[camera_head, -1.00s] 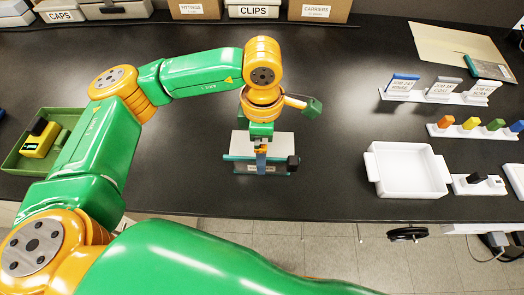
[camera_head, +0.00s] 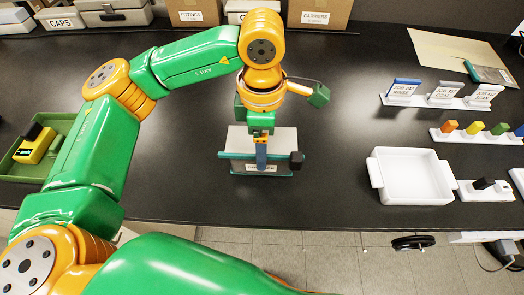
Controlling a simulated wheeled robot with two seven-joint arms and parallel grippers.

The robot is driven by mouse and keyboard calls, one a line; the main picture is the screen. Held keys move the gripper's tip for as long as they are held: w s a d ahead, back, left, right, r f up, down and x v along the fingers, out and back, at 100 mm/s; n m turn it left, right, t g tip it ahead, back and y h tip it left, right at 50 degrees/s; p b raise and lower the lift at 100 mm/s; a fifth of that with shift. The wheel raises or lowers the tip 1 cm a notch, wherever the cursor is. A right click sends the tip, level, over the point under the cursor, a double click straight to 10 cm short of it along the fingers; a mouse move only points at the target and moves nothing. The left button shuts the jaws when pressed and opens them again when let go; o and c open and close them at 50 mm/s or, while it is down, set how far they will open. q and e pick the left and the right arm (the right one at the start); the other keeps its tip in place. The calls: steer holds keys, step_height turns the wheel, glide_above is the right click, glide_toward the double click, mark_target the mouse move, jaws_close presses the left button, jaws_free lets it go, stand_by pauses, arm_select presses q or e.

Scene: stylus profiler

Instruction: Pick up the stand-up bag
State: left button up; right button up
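Three labelled upright pieces with blue, grey and white tops (camera_head: 444,90) stand in a white rack at the right; I cannot tell whether one is the stand-up bag. My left gripper (camera_head: 261,160) points down over a grey and teal box-shaped unit (camera_head: 284,141) at the middle front of the table. A narrow blue piece shows at its tip. I cannot tell whether that is a finger or something held, nor whether it touches the unit. My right gripper is not in view.
A white tray (camera_head: 374,172) stands right of the unit, beside a small white stand (camera_head: 470,193). Several coloured blocks stand on a white strip (camera_head: 444,136). A green tray (camera_head: 20,168) holds a yellow device (camera_head: 32,152). Boxes line the back. The middle black tabletop (camera_head: 340,105) is clear.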

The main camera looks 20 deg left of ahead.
arm_select(q)
steer(key=s+d+r+b, duration=0.3)
steer(key=s+r, duration=0.6)
steer(key=s, duration=0.4)
steer(key=shift+d+r+b, duration=0.25)
steer(key=shift+d+b, duration=0.05)
steer(key=shift+d, duration=0.05)
steer(key=shift+s, duration=0.1)
steer(key=o, duration=0.6)
jaws_close()
